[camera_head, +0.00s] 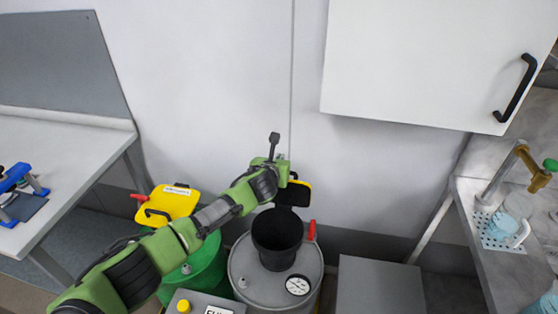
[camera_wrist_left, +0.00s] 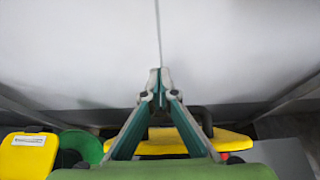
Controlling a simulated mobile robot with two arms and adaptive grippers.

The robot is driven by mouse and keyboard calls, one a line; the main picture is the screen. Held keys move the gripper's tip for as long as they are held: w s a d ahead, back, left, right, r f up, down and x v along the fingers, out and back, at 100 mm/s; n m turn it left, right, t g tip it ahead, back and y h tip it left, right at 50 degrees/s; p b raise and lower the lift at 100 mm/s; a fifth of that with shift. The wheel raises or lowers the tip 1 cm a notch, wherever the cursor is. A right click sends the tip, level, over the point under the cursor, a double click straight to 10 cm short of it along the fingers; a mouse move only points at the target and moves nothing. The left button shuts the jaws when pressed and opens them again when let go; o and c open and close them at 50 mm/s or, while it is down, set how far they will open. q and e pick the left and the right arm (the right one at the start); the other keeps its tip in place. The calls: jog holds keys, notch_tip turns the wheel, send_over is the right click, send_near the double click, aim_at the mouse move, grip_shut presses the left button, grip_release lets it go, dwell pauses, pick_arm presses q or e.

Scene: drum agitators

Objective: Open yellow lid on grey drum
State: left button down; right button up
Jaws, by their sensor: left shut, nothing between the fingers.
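The grey drum (camera_head: 240,270) stands at the lower middle of the head view, with an open black funnel (camera_head: 277,240) on top. Its yellow lid (camera_head: 304,183) stands raised behind the funnel, with its dark underside facing the camera and a yellow edge on top. The funnel mouth is uncovered. My left gripper (camera_head: 282,157) is just above and beside the raised lid, partly hidden by its own wrist. In the left wrist view its fingertips (camera_wrist_left: 158,82) meet with nothing between them, and a yellow lid (camera_wrist_left: 235,140) with a black handle lies beyond them. My right gripper is not in view.
A green drum (camera_head: 205,265) with a shut yellow lid (camera_head: 170,203) is to the left. A red lever (camera_head: 312,230) and a gauge (camera_head: 298,285) are on the grey drum. A white cabinet (camera_head: 420,65) hangs upper right; a sink counter (camera_head: 480,235) is at right.

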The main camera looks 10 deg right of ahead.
pick_arm(q)
jog(key=shift+s, duration=0.15)
jog(key=v, duration=1.1)
jog(key=shift+s, duration=0.35)
